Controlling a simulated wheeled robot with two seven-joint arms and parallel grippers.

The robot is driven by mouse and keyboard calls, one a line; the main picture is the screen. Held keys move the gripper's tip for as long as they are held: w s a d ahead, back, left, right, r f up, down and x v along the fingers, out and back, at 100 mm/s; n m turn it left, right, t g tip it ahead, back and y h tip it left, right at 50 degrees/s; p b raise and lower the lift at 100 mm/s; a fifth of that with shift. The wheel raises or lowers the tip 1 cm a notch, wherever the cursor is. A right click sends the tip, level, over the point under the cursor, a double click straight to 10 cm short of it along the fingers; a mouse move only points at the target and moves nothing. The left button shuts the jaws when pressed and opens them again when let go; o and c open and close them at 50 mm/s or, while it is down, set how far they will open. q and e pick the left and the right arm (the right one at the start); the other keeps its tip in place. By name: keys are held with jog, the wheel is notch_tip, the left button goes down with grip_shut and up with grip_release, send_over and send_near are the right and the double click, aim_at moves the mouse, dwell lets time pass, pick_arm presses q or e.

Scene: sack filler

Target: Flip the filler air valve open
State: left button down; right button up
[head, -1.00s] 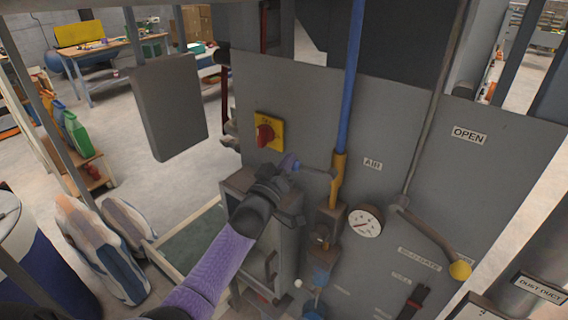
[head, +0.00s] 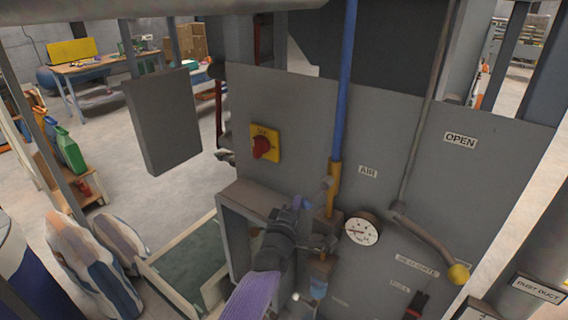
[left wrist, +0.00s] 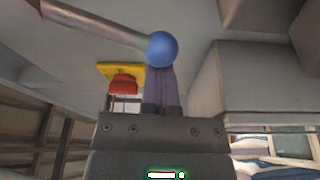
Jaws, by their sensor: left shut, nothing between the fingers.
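The air line is a blue pipe (head: 347,90) with a brass-coloured lower section (head: 334,190), beside the label AIR (head: 367,172) on the grey panel. A small grey knob-like part (head: 327,182), which looks like the valve handle, shows just left of the brass section. My left gripper (head: 303,202) is shut and empty, left of the brass section and a little below that part. In the left wrist view, a blue ball (left wrist: 162,49) on a metal rod overlaps the shut purple fingers (left wrist: 160,90). I cannot tell whether they touch.
A red switch on a yellow plate (head: 264,143) is on the panel at upper left. A pressure gauge (head: 361,228) and a lever with a yellow knob (head: 458,274) are to the right. An open grey box (head: 235,235) stands behind my left arm.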

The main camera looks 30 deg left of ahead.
pick_arm(q)
jog(key=shift+s+d+f+n+g+p, duration=0.1)
jog(key=shift+d+f+n+g+p, duration=0.15)
jog(key=shift+d+n, duration=0.45)
jog(key=shift+d+f+n+g, duration=0.15)
jog(key=shift+d+f+n, duration=0.25)
jog(key=shift+d+n, duration=0.25)
jog(key=shift+s+d+f+n+g+p, duration=0.1)
jog(key=shift+d+f+n+g+p, duration=0.15)
jog(key=shift+d+n, duration=0.4)
jog(key=shift+d+f, duration=0.1)
jog(key=shift+d, duration=0.05)
